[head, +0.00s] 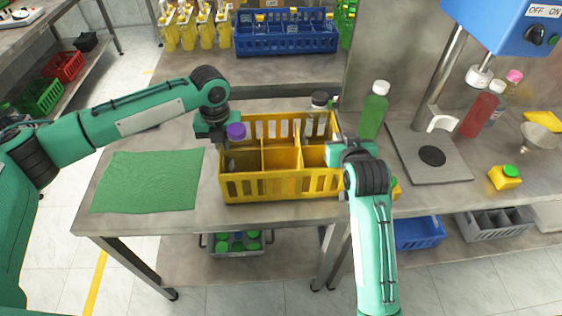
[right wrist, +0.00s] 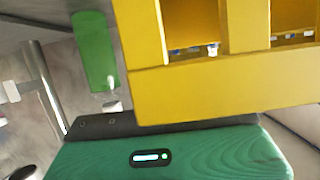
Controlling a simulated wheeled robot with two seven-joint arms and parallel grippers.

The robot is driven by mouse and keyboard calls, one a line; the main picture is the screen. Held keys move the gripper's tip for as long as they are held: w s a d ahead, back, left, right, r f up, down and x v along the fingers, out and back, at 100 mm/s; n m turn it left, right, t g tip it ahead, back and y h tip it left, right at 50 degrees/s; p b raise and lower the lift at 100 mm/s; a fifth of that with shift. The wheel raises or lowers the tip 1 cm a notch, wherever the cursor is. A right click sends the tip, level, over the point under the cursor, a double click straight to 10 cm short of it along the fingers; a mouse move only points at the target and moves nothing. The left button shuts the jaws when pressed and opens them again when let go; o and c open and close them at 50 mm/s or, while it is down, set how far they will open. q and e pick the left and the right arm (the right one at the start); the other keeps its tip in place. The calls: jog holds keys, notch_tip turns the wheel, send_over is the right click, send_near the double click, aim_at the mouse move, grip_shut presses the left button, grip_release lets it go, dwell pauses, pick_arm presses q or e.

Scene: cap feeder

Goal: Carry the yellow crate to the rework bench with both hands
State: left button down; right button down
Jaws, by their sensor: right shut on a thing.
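The yellow crate (head: 282,187) stands upright on the grey bench, with open compartments. A purple-capped bottle (head: 236,131) shows at its left end and a dark-capped bottle (head: 319,100) at its back right. My right gripper (head: 345,150) is shut on the crate's right end wall. In the right wrist view the crate's yellow wall (right wrist: 215,92) fills the upper right, close against the gripper. My left gripper (head: 214,131) is at the crate's left end; its fingertips are hidden, so its grip does not show. No bench is labelled as the rework bench.
A green mat (head: 148,181) lies left of the crate. A green bottle (head: 373,110) stands close behind my right gripper, beside a blue capping machine (head: 500,30). A rear bench holds a blue crate (head: 286,42) and yellow bottles (head: 187,30).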

pick_arm(q)
jog(key=shift+r, duration=0.2)
pick_arm(e)
jog(key=shift+r, duration=0.15)
